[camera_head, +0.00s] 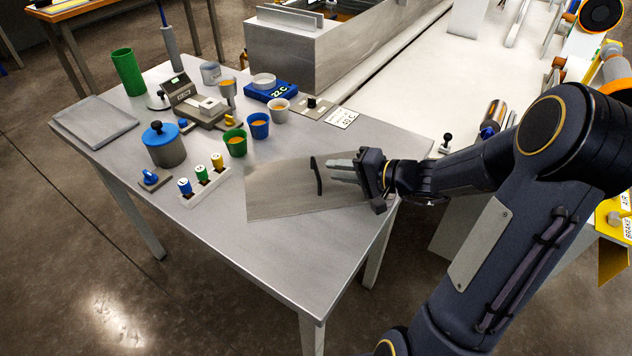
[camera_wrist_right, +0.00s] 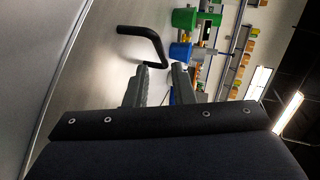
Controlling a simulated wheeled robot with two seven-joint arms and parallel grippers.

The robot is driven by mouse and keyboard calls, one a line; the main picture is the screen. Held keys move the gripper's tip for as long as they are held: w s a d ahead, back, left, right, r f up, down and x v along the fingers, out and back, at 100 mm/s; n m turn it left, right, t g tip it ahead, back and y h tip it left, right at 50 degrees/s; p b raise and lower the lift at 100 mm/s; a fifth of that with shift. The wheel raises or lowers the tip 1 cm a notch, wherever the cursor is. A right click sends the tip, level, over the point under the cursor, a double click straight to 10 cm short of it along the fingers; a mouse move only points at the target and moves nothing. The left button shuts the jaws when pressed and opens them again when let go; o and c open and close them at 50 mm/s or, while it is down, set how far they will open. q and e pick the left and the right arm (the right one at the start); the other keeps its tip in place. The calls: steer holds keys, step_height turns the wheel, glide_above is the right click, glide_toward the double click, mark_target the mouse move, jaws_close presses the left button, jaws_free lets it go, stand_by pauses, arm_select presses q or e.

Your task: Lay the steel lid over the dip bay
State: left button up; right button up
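The steel lid (camera_head: 275,193) is a thin flat plate lying on the metal table, with a black bar handle (camera_head: 317,176) standing up from it. My right gripper (camera_head: 342,170) comes in from the right, low over the lid, its fingers pointing at the handle. In the right wrist view the two fingers (camera_wrist_right: 158,85) stand apart with a gap between them, and the handle (camera_wrist_right: 145,40) is just beyond the tips, not between them. The steel-walled bath (camera_head: 300,52) at the back looks like the dip bay; its inside is mostly cut off. My left gripper is not in view.
Several cups, a blue scale (camera_head: 270,91), a lidded grey pot (camera_head: 165,145), a green cylinder (camera_head: 128,72) and a rack of small bottles (camera_head: 205,187) fill the table's left and back. The front of the table is clear. A white bench (camera_head: 400,80) lies behind.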

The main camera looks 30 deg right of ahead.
mark_target(316, 167)
steer(key=p+x, duration=0.1)
steer(key=x, duration=0.5)
steer(key=shift+a, duration=0.25)
steer(key=shift+c, duration=0.2)
jaws_close()
